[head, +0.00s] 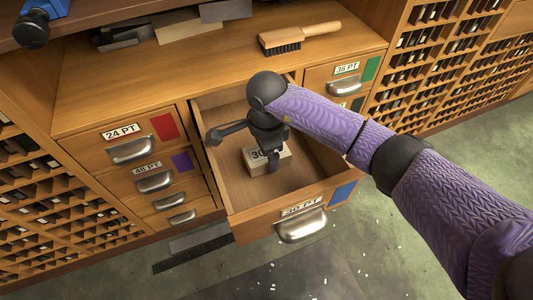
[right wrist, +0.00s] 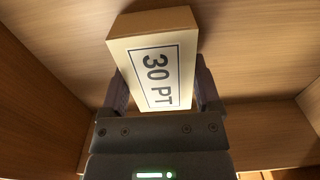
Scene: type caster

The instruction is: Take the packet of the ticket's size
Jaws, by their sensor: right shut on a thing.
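The drawer labelled 30 PT (head: 301,208) is pulled open, with a blue patch and a metal handle on its front. A pale packet (head: 284,160) is inside it. The packet's label reads 30 PT in the right wrist view (right wrist: 158,78). My right gripper (head: 272,162) reaches down into the drawer and is shut on the packet, with a finger on each side of it. I cannot tell whether the packet touches the drawer floor. No ticket can be made out. My left gripper is not clearly in view; a dark part (head: 33,28) shows at the top left.
Closed drawers labelled 24 PT (head: 122,131) and 48 PT (head: 147,167) are at left, and 36 PT (head: 347,68) at right. A brush (head: 299,37) and dark blocks (head: 121,34) lie on the cabinet top. Open type racks (head: 455,60) flank the drawers.

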